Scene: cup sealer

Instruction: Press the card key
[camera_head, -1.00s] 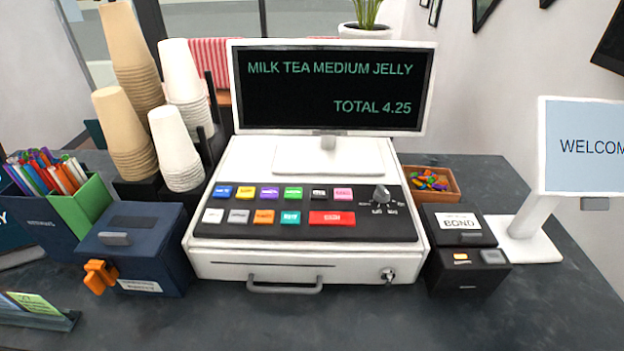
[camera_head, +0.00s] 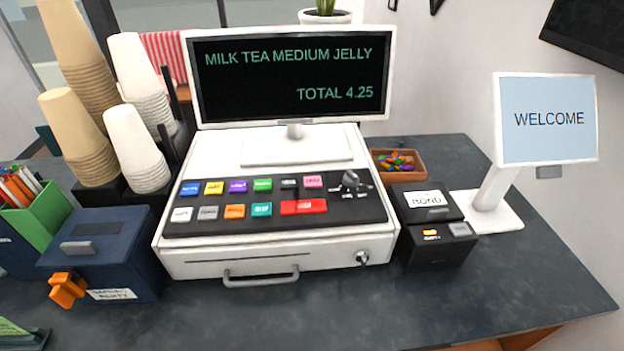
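The cash register (camera_head: 190,262) stands on the dark counter with a black key panel (camera_head: 340,212). Its top row has blue (camera_head: 189,189), yellow (camera_head: 214,188), purple (camera_head: 238,185), green (camera_head: 262,184), dark (camera_head: 288,183) and pink (camera_head: 313,182) keys. The bottom row has white (camera_head: 181,214), grey (camera_head: 207,212), orange (camera_head: 234,211), teal (camera_head: 262,209) and wide red (camera_head: 303,206) keys. The labels are too small to tell which is the card key. The register screen (camera_head: 290,80) reads "MILK TEA MEDIUM JELLY, TOTAL 4.25". Neither gripper is in view.
Stacked cups (camera_head: 135,140) and a navy box (camera_head: 120,250) with an orange tap stand left of the register. A black box (camera_head: 435,250), a small wooden tray (camera_head: 402,176) and a "WELCOME" screen (camera_head: 548,120) stand right. The front counter strip (camera_head: 330,310) is clear.

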